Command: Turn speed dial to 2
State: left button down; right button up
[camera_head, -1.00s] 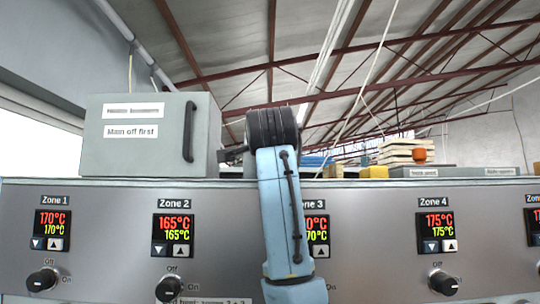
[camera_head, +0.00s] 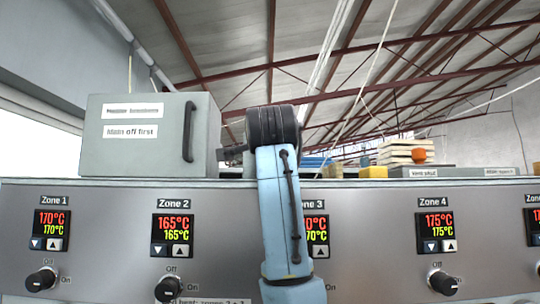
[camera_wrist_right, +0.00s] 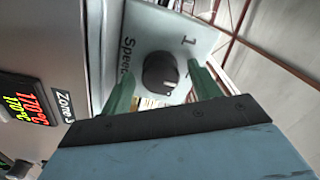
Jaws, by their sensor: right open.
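The speed dial (camera_wrist_right: 160,73) is a dark round knob with a pale pointer mark on a light grey panel (camera_wrist_right: 205,38) in the right wrist view. The word "Speed" is printed beside it, and a "1" stands at its upper right. No "2" is readable. My right gripper (camera_wrist_right: 161,88) is open, with one green finger on each side of the dial. I cannot tell whether the fingers touch it. In the head view my right arm hides the dial and its own fingers. My left gripper is in neither view.
A wide control panel (camera_head: 100,240) with zone displays and Off/On knobs, such as the Zone 4 knob (camera_head: 443,282), spans the front. A grey box (camera_head: 150,155) labelled "Main off first" stands on top at left. Stacked wooden pieces (camera_head: 402,153) and an orange knob (camera_head: 419,155) are at right.

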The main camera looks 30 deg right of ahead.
jog(key=b+v, duration=0.3)
jog(key=v, duration=1)
jog(key=shift+b, duration=0.35)
jog(key=shift+d, duration=0.15)
